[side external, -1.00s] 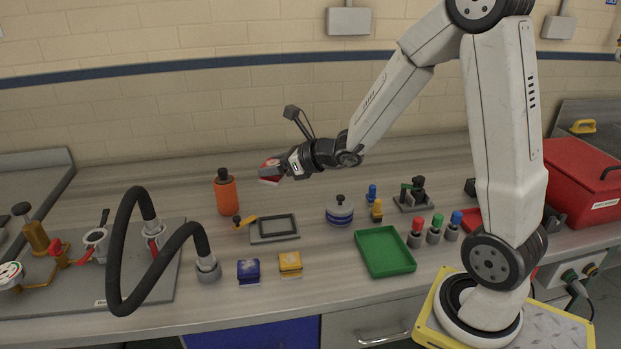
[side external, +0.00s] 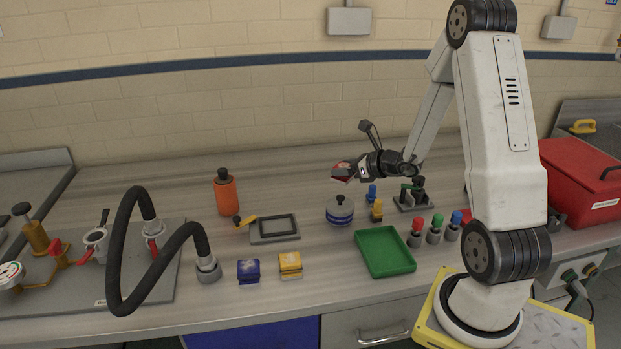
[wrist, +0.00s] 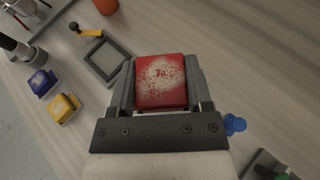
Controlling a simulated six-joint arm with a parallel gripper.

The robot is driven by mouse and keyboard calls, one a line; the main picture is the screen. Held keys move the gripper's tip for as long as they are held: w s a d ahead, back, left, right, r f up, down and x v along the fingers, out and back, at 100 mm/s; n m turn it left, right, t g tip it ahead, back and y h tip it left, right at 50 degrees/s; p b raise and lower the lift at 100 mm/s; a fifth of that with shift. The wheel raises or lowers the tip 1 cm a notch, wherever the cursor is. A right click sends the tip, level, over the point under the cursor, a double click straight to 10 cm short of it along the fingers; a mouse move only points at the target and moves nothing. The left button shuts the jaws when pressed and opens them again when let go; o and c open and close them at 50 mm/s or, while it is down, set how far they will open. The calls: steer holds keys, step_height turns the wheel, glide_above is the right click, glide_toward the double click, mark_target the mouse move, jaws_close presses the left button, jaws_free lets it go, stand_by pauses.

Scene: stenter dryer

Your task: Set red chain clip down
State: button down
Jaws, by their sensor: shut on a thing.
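The red chain clip (wrist: 161,82) is a red block with a pale, worn patch on its face. It sits between the two fingers of my gripper (wrist: 160,90) in the wrist view, and the fingers are shut on it. In the side view my gripper (side external: 354,170) holds the red clip (side external: 342,172) in the air, above and behind the blue-and-white round pot. A blue clip (side external: 248,271) and a yellow clip (side external: 290,264) stand on the bench near the front edge. The clip's underside is hidden.
A green tray (side external: 403,264), a grey frame (side external: 262,238), an orange bottle (side external: 225,192) and the round pot (side external: 340,212) stand on the bench. Red, green and blue knobbed pieces (side external: 434,229) stand near my base. A black hose (side external: 127,220) arches at left.

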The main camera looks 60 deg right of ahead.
steer(key=w+d+f, duration=0.4)
steer(key=w+f, duration=0.1)
steer(key=w, duration=0.3)
glide_above(317, 193)
steer(key=shift+s+a+f, duration=0.1)
steer(key=shift+f, duration=1)
steer(key=shift+s+a+f, duration=0.1)
steer(key=shift+f, duration=0.95)
steer(key=shift+w+d+f, duration=0.1)
steer(key=shift+w+f, duration=0.05)
steer(key=shift+f, duration=0.05)
steer(key=shift+w+f, duration=0.1)
steer(key=shift+f, duration=1.55)
steer(key=shift+f, duration=0.15)
jaws_free()
steer(key=shift+r, duration=0.2)
